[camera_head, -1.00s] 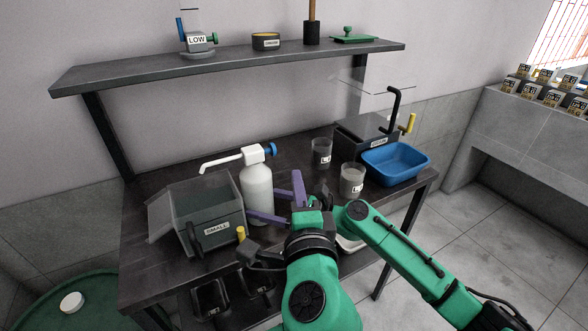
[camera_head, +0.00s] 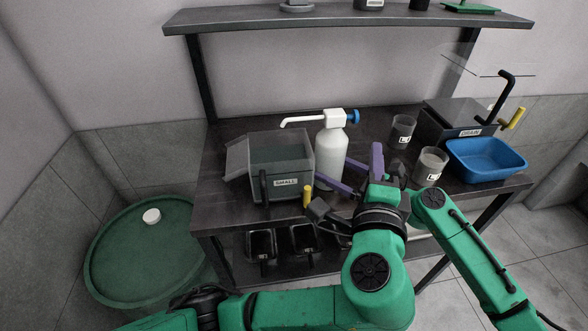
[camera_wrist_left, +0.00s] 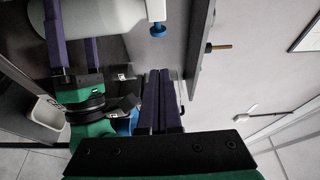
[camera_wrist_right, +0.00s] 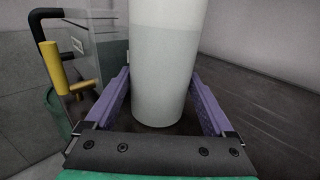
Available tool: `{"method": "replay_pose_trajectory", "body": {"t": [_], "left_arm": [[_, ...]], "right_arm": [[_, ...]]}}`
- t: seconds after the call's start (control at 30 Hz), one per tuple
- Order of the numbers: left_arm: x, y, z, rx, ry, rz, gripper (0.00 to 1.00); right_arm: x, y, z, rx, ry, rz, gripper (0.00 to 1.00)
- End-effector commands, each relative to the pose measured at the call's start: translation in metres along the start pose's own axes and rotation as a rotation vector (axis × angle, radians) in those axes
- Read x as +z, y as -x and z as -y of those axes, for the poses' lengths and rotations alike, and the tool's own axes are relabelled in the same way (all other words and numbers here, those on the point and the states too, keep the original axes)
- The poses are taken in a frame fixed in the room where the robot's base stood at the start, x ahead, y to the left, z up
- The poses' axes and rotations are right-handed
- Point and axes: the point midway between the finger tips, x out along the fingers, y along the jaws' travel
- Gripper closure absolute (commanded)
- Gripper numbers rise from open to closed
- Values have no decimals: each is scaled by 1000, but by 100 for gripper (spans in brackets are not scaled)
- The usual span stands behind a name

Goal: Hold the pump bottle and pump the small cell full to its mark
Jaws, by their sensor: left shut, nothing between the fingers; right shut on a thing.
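The white pump bottle (camera_head: 331,155) stands upright on the dark bench, with a blue knob (camera_head: 352,117) at its head. Its spout (camera_head: 298,121) reaches left over the small cell (camera_head: 286,192), a grey, see-through box labelled SMALL. The fill mark and level inside are unclear. My right gripper (camera_wrist_right: 162,98) is shut around the bottle's body, one finger on each side, in the right wrist view. My left gripper (camera_head: 377,158) is shut and empty, to the right of the bottle. Its closed purple fingers show in the left wrist view (camera_wrist_left: 162,95), apart from the bottle and blue knob.
Two grey cups (camera_head: 402,132) and a blue basin (camera_head: 486,160) stand to the right, near a dark box labelled DRAIN (camera_head: 470,132). A yellow handle (camera_head: 307,196) is at the cell's front. A green drum (camera_head: 150,250) stands at left. A shelf (camera_head: 340,20) hangs above.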

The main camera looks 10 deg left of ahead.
Motion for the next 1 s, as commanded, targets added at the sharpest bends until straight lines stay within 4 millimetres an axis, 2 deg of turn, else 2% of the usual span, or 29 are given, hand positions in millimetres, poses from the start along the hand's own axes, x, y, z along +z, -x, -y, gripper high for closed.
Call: {"method": "replay_pose_trajectory", "body": {"t": [0.3,0.5,0.77,0.87,1.0], "left_arm": [[-1,0,0,0,1,0,100],[-20,-10,0,2,3,2,100],[-20,-11,1,-1,0,3,100],[-20,-17,1,-2,-2,3,100],[-20,-40,1,-3,-2,4,100]], "right_arm": [[0,0,0,-1,1,1,100],[0,0,0,0,1,1,100],[0,0,0,0,0,0,100],[0,0,0,0,0,1,100],[0,0,0,0,0,1,100]]}}
